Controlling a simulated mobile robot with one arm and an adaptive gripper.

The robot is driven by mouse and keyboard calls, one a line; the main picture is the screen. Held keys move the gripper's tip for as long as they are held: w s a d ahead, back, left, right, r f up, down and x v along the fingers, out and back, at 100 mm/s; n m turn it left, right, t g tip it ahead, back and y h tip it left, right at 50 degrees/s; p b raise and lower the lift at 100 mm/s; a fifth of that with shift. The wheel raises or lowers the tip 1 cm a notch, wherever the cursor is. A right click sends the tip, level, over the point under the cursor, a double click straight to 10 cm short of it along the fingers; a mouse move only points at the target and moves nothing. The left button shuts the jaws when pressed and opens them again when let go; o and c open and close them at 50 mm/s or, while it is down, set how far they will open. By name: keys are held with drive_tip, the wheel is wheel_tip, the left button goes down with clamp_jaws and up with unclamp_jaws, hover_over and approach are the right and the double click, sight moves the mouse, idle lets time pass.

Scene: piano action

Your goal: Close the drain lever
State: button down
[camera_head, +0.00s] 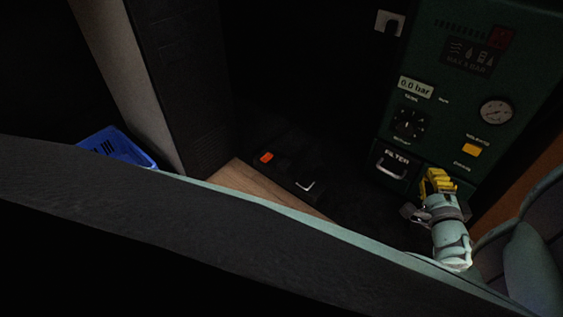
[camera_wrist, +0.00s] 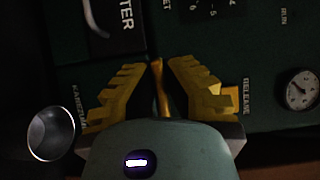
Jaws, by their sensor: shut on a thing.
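A thin brass-yellow lever (camera_wrist: 160,85), which looks like the drain lever, stands between my fingers in the wrist view. My gripper (camera_wrist: 158,72) has yellow toothed fingers, one on each side of it, and is shut on it. Exactly where the fingers touch it is hard to see. In the head view my gripper (camera_head: 437,180) is at the lower right of the dark green machine panel (camera_head: 440,115). There the lever is hidden behind the fingers.
The filter drawer (camera_head: 393,165) with its handle is left of my gripper. A yellow release button (camera_head: 472,150) and a round gauge (camera_head: 497,112) are above right. The display (camera_head: 416,88) reads 0.0 bar. A metal cup-like part (camera_wrist: 51,134) is close by. A blue crate (camera_head: 118,147) stands far left.

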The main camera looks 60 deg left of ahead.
drive_tip(key=shift+w+a+m+t+h, duration=0.1)
drive_tip(key=shift+w+m+t+h, duration=0.1)
drive_tip(key=shift+m+t+h, duration=0.4)
drive_tip(key=shift+w+a+m+t+h, duration=0.1)
drive_tip(key=shift+w+m+t+h, duration=0.1)
drive_tip(key=shift+m+t+h, duration=0.4)
drive_tip(key=shift+d, duration=0.1)
drive_tip(key=c, duration=1)
unclamp_jaws()
drive_tip(key=shift+w, duration=0.15)
drive_tip(key=shift+c, duration=0.2)
drive_tip(key=v, duration=1.2)
